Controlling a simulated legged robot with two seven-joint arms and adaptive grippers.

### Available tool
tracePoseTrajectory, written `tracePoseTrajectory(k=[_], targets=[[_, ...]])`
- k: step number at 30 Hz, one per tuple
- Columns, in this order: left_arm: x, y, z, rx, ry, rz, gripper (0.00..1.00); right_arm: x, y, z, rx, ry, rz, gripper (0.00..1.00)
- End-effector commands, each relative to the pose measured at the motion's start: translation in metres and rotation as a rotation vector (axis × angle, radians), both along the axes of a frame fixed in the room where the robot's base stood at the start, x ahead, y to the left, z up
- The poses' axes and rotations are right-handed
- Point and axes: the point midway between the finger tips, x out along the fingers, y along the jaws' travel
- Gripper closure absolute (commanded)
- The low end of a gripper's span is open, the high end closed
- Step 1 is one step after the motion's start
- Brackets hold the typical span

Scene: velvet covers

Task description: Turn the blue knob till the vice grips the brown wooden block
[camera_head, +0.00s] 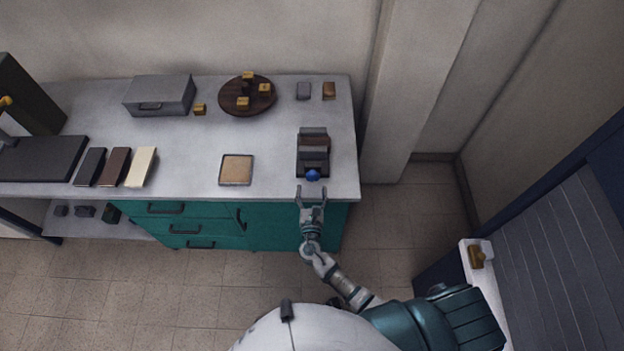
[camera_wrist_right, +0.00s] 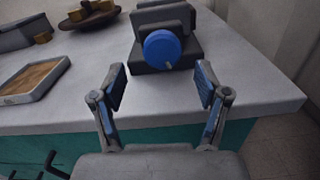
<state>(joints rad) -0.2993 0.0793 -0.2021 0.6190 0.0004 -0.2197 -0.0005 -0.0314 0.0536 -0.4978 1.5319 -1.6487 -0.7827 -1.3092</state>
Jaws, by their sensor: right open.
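The vice (camera_head: 313,143) is a dark grey block-shaped tool near the right end of the counter. Its blue knob (camera_head: 313,175) faces the front edge; the knob is large in the right wrist view (camera_wrist_right: 162,49), with a small pale handle at its lower right. My left gripper is out of view.
A square tan tray (camera_head: 236,183) lies left of the vice. The counter (camera_head: 275,145) between tray and vice is clear.

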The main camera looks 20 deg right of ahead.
Motion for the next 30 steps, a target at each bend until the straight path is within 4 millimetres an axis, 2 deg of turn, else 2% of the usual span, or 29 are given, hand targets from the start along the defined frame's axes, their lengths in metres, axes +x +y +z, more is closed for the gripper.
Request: tracePoseTrajectory(k=[3,9,19,20,26,27,30], targets=[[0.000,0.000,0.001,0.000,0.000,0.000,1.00,0.022,-0.007,0.001,-0.001,-0.001,-0.001,0.26],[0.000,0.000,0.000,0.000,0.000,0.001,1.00,0.042,-0.013,0.000,0.002,-0.001,0.001,0.26],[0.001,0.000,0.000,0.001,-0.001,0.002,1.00,0.045,-0.013,-0.001,0.001,0.001,0.000,0.26],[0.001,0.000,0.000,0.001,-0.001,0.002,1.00,0.045,-0.013,-0.001,0.001,0.001,0.000,0.31],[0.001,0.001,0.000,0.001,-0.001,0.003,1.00,0.045,-0.013,0.000,0.001,0.001,0.000,0.81],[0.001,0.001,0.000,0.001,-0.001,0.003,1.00,0.045,-0.013,0.000,0.001,0.001,0.001,0.86],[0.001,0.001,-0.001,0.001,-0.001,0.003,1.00,0.045,-0.013,-0.001,0.008,-0.001,0.001,0.86]])
